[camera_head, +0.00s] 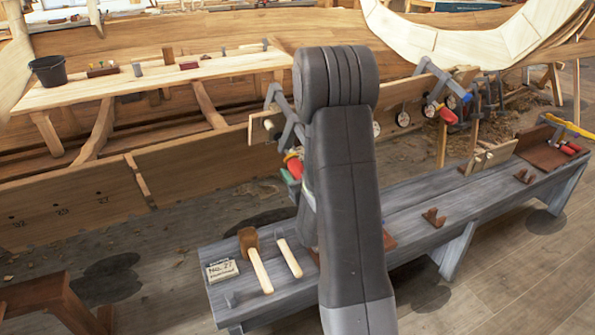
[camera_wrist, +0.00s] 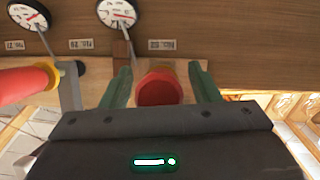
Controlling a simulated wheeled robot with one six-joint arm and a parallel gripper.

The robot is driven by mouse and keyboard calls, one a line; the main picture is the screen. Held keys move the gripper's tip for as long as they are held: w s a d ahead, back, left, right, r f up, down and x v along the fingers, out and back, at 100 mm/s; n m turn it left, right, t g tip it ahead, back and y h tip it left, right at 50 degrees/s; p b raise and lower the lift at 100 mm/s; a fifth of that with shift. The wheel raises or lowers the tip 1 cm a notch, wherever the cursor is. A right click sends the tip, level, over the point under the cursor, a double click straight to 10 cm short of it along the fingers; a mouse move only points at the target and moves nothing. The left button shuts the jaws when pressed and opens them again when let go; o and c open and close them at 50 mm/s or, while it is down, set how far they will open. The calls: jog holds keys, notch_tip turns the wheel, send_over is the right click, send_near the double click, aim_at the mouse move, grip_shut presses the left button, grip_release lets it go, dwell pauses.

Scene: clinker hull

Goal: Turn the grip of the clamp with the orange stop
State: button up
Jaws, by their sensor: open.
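In the wrist view, my gripper (camera_wrist: 162,85) is open, with one green finger on each side of a red grip (camera_wrist: 159,90). A gap shows between the grip and each finger.
Round dials (camera_wrist: 118,12) and small labels line the plank above the fingers. In the head view, a grey bench (camera_head: 400,225) holds a mallet (camera_head: 256,262), a hammer (camera_head: 289,258) and a No. 27 card (camera_head: 221,270). More clamps (camera_head: 440,90) stand along the plank to the right.

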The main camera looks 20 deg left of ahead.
jog(key=c, duration=1)
jog(key=shift+f+b, duration=0.1)
jog(key=shift+b, duration=0.4)
jog(key=shift+m+g+y+b, duration=0.3)
jog(key=shift+m+b, duration=0.2)
jog(key=shift+b, duration=0.2)
jog(key=shift+m+g+b, duration=0.4)
jog(key=shift+b, duration=0.35)
jog(key=m+g+y+b, duration=0.2)
jog(key=shift+s+a+m+g+y, duration=0.1)
jog(key=shift+m+g+y, duration=0.2)
jog(key=shift+m, duration=0.1)
jog(key=shift+r, duration=0.2)
